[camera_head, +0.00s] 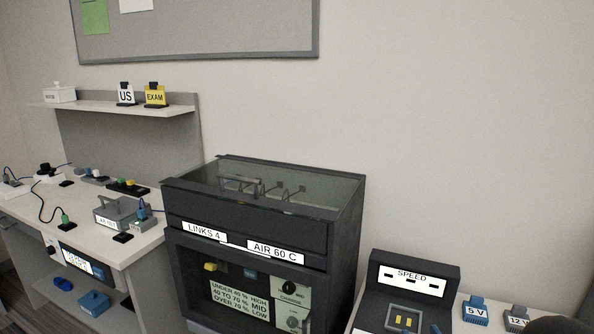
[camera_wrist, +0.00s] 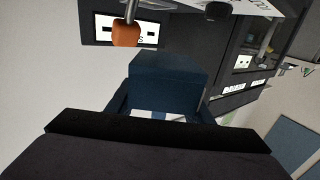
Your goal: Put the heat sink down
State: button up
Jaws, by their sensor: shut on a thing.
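In the wrist view, my gripper (camera_wrist: 160,112) is shut on a dark blue block, which I take to be the heat sink (camera_wrist: 168,74). The block sticks out beyond the dark fingers on either side of it. Its underside and any fins are hidden. What lies directly beneath it cannot be told. In the head view the held block does not show. A dark rounded shape at the bottom right edge may be part of my arm.
A black console marked SPEED (camera_head: 415,278) stands at the right, beside blocks labelled 5 V (camera_head: 475,312) and 12 V (camera_head: 516,320). A dark glass-topped cabinet (camera_head: 262,222) stands in the middle. An orange knob-like thing (camera_wrist: 125,33) is close to the block in the wrist view.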

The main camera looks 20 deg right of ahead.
jog(key=w+a+r+n+y+p, duration=0.1)
jog(key=w+a+n+y+p, duration=0.1)
jog(key=a, duration=0.8)
jog(key=w+a+r+n+g+y+p, duration=0.1)
jog(key=w+a+r+n+y+p, duration=0.1)
jog(key=a+y+p, duration=0.4)
jog(key=w+a+r+n+y+p, duration=0.1)
jog(key=a+n+y+p, duration=0.3)
jog(key=a+p, duration=0.5)
jog(key=shift+w+a+r+n+g+y, duration=0.25)
jog(key=shift+w+a+y, duration=0.45)
jog(key=shift+a, duration=2.4)
jog(key=shift+w+d+f+h, duration=0.1)
jog(key=shift+f+h, duration=0.05)
jog(key=shift+h, duration=0.15)
